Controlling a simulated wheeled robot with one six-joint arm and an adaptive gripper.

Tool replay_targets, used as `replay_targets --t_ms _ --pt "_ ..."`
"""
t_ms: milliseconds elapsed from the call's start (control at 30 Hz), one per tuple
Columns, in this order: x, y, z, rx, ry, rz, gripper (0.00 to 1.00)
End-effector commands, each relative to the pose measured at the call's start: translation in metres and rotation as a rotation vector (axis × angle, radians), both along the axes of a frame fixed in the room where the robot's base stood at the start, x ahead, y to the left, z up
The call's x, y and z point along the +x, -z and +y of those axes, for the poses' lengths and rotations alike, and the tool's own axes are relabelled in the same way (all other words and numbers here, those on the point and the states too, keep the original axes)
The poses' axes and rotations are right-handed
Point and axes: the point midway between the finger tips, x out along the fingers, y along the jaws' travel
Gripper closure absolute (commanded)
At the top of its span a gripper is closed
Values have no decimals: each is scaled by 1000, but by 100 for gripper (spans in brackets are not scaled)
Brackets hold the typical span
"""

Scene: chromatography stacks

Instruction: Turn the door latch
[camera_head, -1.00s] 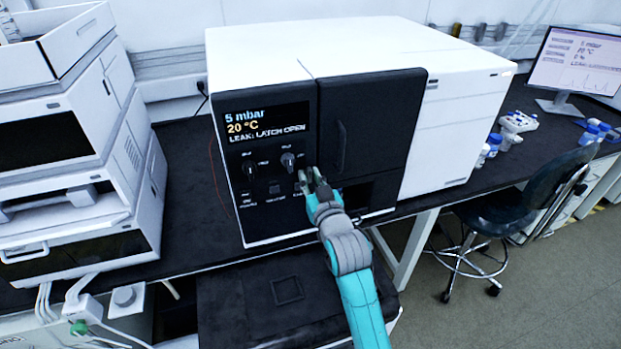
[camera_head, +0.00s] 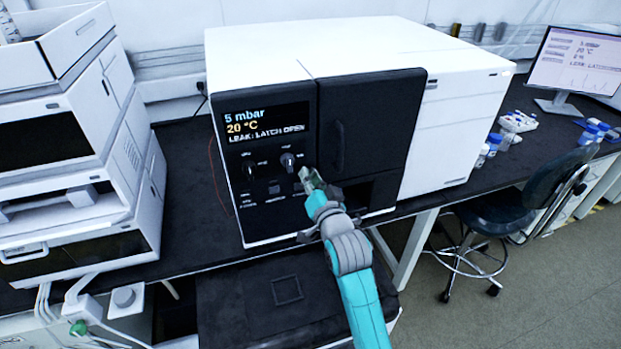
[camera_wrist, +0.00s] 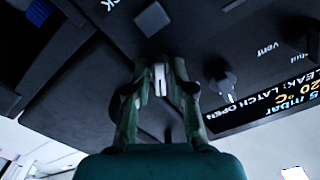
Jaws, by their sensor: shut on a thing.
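My gripper (camera_head: 311,178) is at the front panel of the white and black instrument (camera_head: 262,190), low and just left of the black door (camera_head: 371,125). In the wrist view my gripper (camera_wrist: 160,75) has its fingers closed around a small dark knob with a light stripe, the latch (camera_wrist: 160,82). The fingers hide most of it. In the head view the latch is hidden behind the fingers. The door is shut, with a vertical handle (camera_head: 339,147). The screen (camera_head: 264,122) reads "LEAK: LATCH OPEN", 5 mbar and 20 °C.
A grey knob (camera_head: 288,161) sits up and left of my gripper; it also shows in the wrist view (camera_wrist: 225,85). A white instrument stack (camera_head: 70,140) stands left, a chair (camera_head: 490,215) right.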

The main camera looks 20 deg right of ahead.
Motion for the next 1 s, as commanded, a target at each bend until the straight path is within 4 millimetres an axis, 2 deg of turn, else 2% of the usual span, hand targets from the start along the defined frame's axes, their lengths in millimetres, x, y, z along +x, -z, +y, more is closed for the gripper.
replay_targets --t_ms 600,1000 --pt "0 2 -2 582 0 1 100" --pt "0 4 -2 880 1 2 100"
